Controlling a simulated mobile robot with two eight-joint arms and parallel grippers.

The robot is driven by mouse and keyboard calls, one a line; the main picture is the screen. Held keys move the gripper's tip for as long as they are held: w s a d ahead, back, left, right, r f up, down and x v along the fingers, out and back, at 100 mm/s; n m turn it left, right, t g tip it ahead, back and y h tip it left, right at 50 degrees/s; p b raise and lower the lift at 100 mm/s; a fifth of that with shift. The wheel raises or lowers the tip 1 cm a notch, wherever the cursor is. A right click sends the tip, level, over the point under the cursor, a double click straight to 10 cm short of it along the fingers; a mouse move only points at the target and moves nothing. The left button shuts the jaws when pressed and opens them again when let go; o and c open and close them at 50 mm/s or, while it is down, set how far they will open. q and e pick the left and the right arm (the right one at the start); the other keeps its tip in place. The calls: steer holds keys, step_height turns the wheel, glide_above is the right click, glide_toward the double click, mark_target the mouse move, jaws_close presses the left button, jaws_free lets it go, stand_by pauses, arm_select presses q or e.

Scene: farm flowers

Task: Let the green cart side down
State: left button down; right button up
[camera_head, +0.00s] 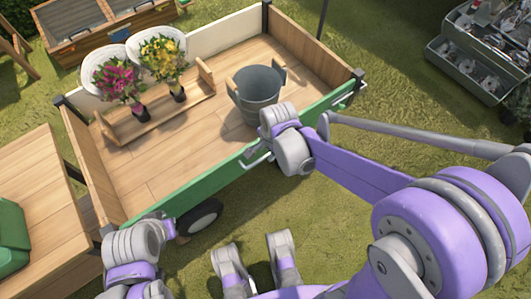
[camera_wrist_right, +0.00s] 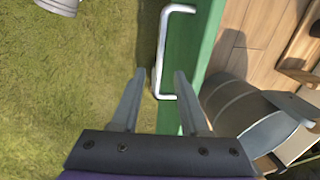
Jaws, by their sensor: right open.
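The wooden cart (camera_head: 165,165) has a long green side (camera_head: 205,180) along its near edge, which looks raised. A white metal handle (camera_wrist_right: 162,50) sticks out from the green side in the right wrist view, where the green side (camera_wrist_right: 190,65) runs up and down. My right gripper (camera_wrist_right: 158,75) is open, its fingertips close to the handle's lower end; I cannot tell if they touch. In the head view my right gripper (camera_head: 275,122) is over the green side and its fingers are hidden. Part of my left arm shows at lower left; its jaws cannot be made out.
A grey bucket (camera_head: 259,92) stands in the cart, near the green side. A wooden rack (camera_head: 150,122) with pink (camera_head: 117,82) and yellow flowers (camera_head: 162,58) stands further left. A wooden table (camera_head: 45,165) is at the left.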

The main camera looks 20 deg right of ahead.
steer(key=shift+w+a+f, duration=0.1)
steer(key=shift+w+f, duration=0.1)
steer(key=shift+f, duration=0.95)
jaws_close()
stand_by(0.6)
